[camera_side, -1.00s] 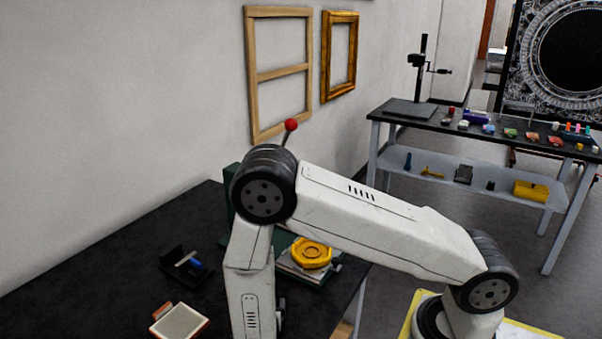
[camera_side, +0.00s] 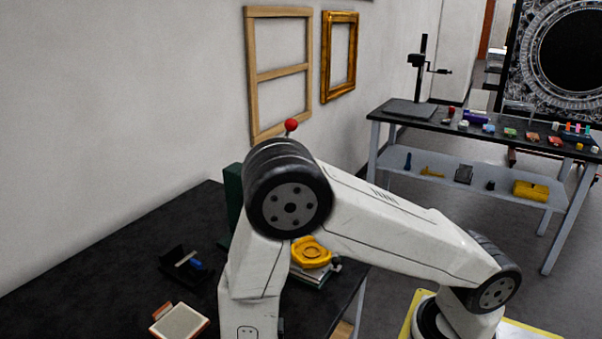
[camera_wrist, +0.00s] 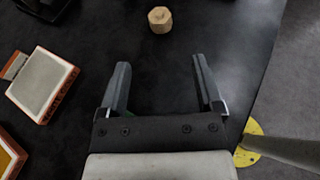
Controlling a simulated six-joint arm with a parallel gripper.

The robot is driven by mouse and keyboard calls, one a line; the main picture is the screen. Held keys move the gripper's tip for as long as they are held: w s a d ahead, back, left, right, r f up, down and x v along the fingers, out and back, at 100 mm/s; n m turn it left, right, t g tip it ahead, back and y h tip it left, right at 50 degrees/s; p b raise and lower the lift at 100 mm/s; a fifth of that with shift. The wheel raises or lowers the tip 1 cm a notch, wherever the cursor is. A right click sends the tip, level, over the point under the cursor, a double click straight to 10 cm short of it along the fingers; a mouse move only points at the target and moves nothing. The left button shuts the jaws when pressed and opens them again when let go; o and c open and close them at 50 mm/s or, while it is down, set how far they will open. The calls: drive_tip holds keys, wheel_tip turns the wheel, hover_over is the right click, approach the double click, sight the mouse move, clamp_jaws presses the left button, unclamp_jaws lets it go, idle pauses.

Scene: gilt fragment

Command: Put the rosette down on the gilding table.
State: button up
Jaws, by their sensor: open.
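A small tan, faceted piece with a raised centre (camera_wrist: 160,19), perhaps the rosette, sits on the dark gilding table top (camera_wrist: 215,35) in the wrist view. My gripper (camera_wrist: 160,75) has its two fingers wide apart, with nothing between them. The tan piece is beyond the fingertips and apart from them. In the side view, my gripper is out of sight and the tan piece cannot be made out. The table (camera_side: 105,250) runs along the wall there.
A pad in an orange-red frame (camera_wrist: 42,84) lies left of my gripper, with a gold-faced one (camera_wrist: 10,155) below. In the side view, a yellow octagonal piece (camera_side: 311,252) sits on a stack behind my arm. A black holder (camera_side: 187,264) stands left. The table's right edge is close.

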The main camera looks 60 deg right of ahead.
drive_tip(key=shift+v, duration=1.4)
drive_tip(key=shift+d, duration=0.1)
drive_tip(key=shift+s+d+r+m+g, duration=0.1)
drive_tip(key=shift+d+m+g, duration=0.15)
drive_tip(key=shift+m+g, duration=0.05)
drive_tip(key=d+m+g, duration=0.1)
drive_tip(key=s+d+r+m+g+y, duration=0.1)
drive_tip(key=d+m+g, duration=0.1)
drive_tip(key=s+d+m+g, duration=0.1)
drive_tip(key=m, duration=0.1)
drive_tip(key=shift+s+d+r+g, duration=0.1)
drive_tip(key=shift+d+r+g, duration=0.05)
drive_tip(key=shift+r+g, duration=0.15)
drive_tip(key=d+r+m+y, duration=0.3)
drive_tip(key=r+m+y, duration=0.1)
drive_tip(key=m, duration=0.5)
drive_tip(key=d+r+m+y, duration=0.2)
drive_tip(key=r+m+y, duration=0.2)
drive_tip(key=m, duration=0.5)
drive_tip(key=shift+s+d+r+m+t+y, duration=0.15)
drive_tip(key=shift+s+d+m+t+y, duration=0.2)
drive_tip(key=shift+y, duration=0.95)
